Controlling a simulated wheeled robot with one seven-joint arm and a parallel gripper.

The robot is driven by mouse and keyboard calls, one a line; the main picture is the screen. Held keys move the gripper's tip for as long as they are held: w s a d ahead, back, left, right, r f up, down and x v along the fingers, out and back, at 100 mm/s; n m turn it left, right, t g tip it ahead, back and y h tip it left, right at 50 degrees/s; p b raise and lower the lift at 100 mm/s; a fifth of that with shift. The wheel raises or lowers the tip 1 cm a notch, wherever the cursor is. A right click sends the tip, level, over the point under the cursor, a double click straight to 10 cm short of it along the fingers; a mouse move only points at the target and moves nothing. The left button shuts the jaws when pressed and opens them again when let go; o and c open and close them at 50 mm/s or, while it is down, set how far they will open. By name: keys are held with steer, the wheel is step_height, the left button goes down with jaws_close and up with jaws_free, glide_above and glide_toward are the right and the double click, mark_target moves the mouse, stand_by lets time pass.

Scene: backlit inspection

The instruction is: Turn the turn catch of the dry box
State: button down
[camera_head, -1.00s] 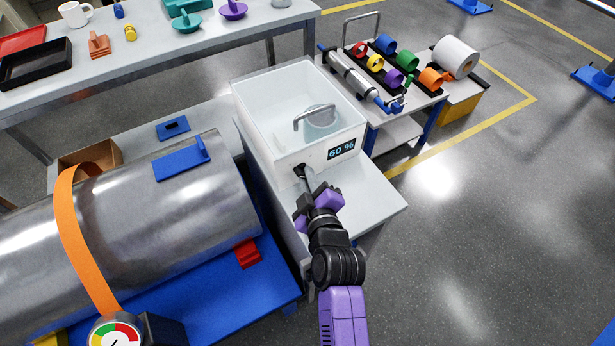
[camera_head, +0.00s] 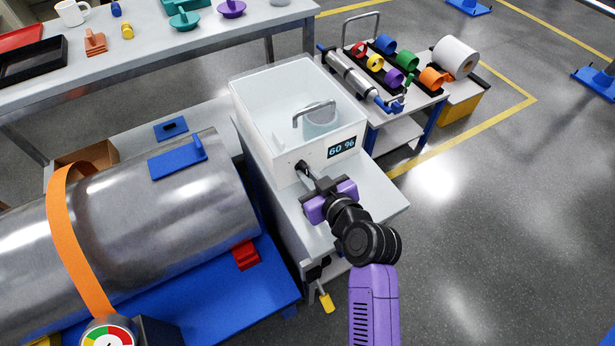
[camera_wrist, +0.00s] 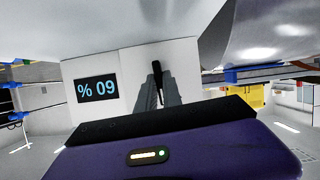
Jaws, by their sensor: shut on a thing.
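In the wrist view the dark catch (camera_wrist: 157,72) stands between the two grey fingers (camera_wrist: 157,92). The display (camera_wrist: 97,89) appears upside down there, to the left of the fingers.
The box stands on a pale stand (camera_head: 375,205) with bare top to the right. A large metal cylinder (camera_head: 130,220) on a blue base lies to the left. A cart (camera_head: 425,115) with coloured rings stands behind right. The floor at right is open.

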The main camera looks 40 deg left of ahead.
steer(key=m+g+b, duration=0.1)
steer(key=m+g+y, duration=0.1)
steer(key=m, duration=0.1)
steer(key=shift+w+d+f+b, duration=0.1)
steer(key=shift+f+b, duration=0.1)
steer(key=shift+b, duration=0.2)
steer(key=shift+m+g+y+b, duration=0.7)
steer(key=shift+m+g+b, duration=0.35)
steer(key=shift+m, duration=0.75)
steer(key=c, duration=1.5)
jaws_free()
steer(key=shift+r, duration=0.1)
steer(key=shift+d, duration=0.1)
steer(key=v, duration=0.7)
steer(key=shift+d, duration=0.3)
